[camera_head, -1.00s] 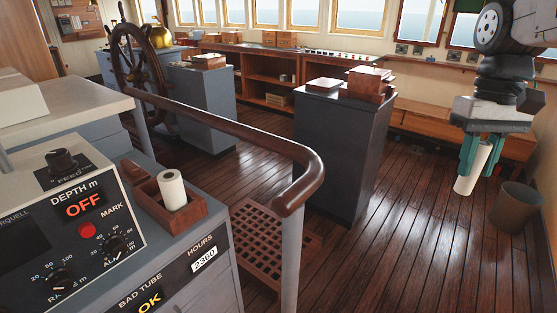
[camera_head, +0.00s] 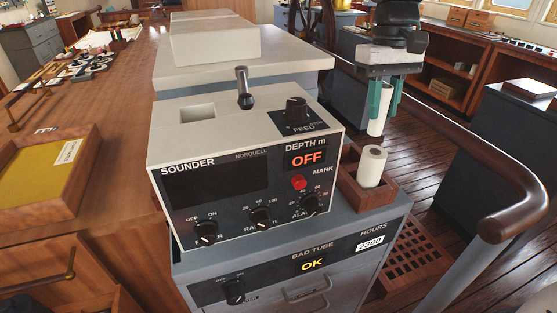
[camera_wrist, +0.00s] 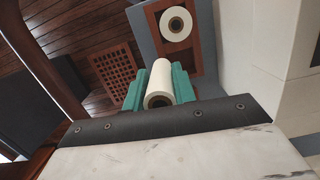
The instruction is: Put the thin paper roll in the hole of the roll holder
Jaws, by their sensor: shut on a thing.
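My gripper (camera_head: 385,98) points down with its green fingers shut on a slim white paper roll (camera_head: 377,123). The held roll is roughly upright and in the air behind the roll holder in the head view. The brown wooden roll holder (camera_head: 352,195) sits on the right side of the grey console, beside the sounder panel. A wider white roll (camera_head: 372,167) stands in it. In the wrist view the held roll (camera_wrist: 161,80) is between the fingers, apart from the holder (camera_wrist: 154,20). The holder's part nearer the held roll is partly hidden by the fingers.
The sounder box (camera_head: 245,170) with its knobs and lever stands left of the holder. A brown handrail (camera_head: 465,150) runs along the right. A pale-topped cabinet (camera_head: 290,62) is behind the sounder. A wooden grating (camera_head: 415,255) lies on the floor.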

